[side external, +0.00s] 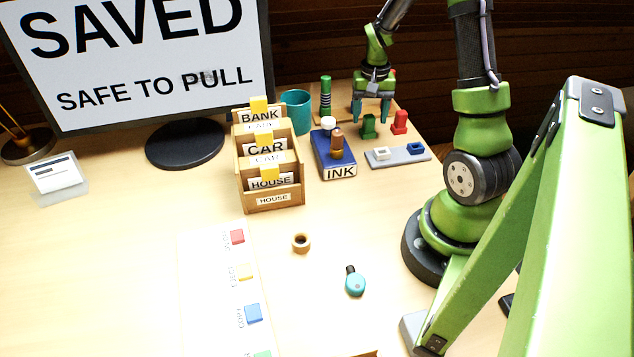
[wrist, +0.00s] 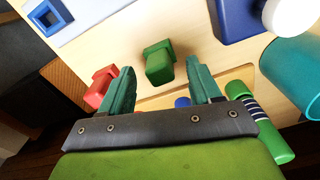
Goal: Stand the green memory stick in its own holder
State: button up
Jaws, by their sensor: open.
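The green memory stick (side external: 368,127) is a small block with a stepped shape at the back right of the desk. In the wrist view the green memory stick (wrist: 159,64) shows between and just beyond the fingertips, with no visible contact. My gripper (side external: 372,112) is open and empty, pointing down above it; both fingers also show in the wrist view (wrist: 161,72). A grey holder plate (side external: 398,158) in front of the stick carries a white square piece (side external: 381,153) and a blue square piece (side external: 415,148). I cannot tell which is the green stick's own holder.
A similar red block (side external: 400,122) is close on the right. The blue INK box (side external: 325,155), a striped green cylinder (side external: 325,98) and a teal cup (side external: 296,112) stand left. Wooden file boxes (side external: 273,199) are farther left.

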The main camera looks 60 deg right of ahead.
aim_at(369, 115)
notch_tip(369, 115, up, 15)
jog(key=shift+r, duration=0.2)
jog(key=s+a+r+n+t, duration=0.1)
jog(key=a+n+t, duration=0.1)
jog(key=a, duration=0.7)
jog(key=s+a+r+n+t+y, duration=0.1)
jog(key=s+a+r+n+t, duration=0.1)
jog(key=a, duration=0.8)
jog(key=s+a+r+n+t+y, duration=0.1)
jog(key=s+a+n+t, duration=0.1)
jog(key=a, duration=0.7)
jog(key=shift+a+r+n+t, duration=0.25)
jog(key=shift+n+t, duration=0.35)
jog(key=shift+n, duration=0.3)
